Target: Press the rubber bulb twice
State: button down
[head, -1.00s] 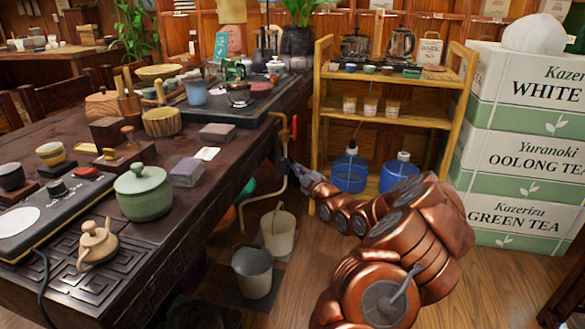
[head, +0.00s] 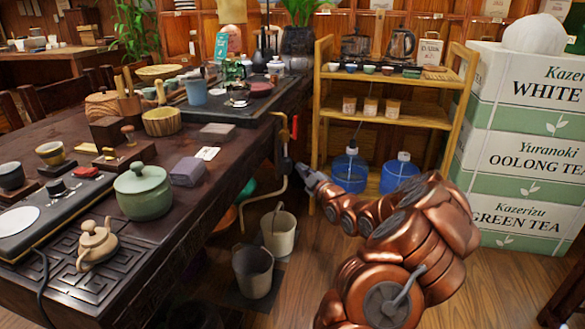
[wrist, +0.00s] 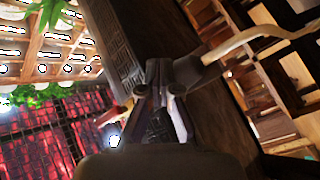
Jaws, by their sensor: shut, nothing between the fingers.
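A dark, rounded piece that looks like the rubber bulb (head: 285,165) hangs beside the table's right edge, at the upper end of a pale bent tube (head: 262,197). In the wrist view the dark bulb (wrist: 188,73) sits at the end of the pale tube (wrist: 245,40), just beyond my fingers. My gripper (head: 304,171) is just right of the bulb in the head view, with a small gap seeming to show between them. In the wrist view my gripper (wrist: 160,92) looks shut and empty. Whether it touches the bulb is unclear there.
A red-handled bent pipe (head: 294,126) stands above the bulb at the table edge. Two buckets (head: 254,270) are on the floor below. A wooden shelf (head: 388,112) with blue water bottles (head: 349,172) stands behind. The dark table (head: 190,215) fills the left; tea boxes are at right.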

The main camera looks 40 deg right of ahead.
jog(key=shift+s+d, duration=0.15)
jog(key=shift+s, duration=0.05)
jog(key=shift+s+d, duration=0.75)
jog(key=shift+s, duration=0.3)
jog(key=shift+s+d, duration=0.7)
jog(key=shift+s, duration=0.3)
jog(key=shift+p, duration=0.3)
dwell(0.6)
jog(key=s+m+g+p, duration=0.1)
jog(key=m+p, duration=0.3)
jog(key=m, duration=0.3)
jog(key=s+d+m+g+p, duration=0.1)
jog(key=m+p, duration=0.4)
jog(key=m, duration=0.2)
jog(key=s+d+m+g+y+p, duration=0.1)
jog(key=m+p, duration=0.3)
jog(key=m, duration=0.3)
jog(key=shift+d+r, duration=0.1)
jog(key=shift+r, duration=0.1)
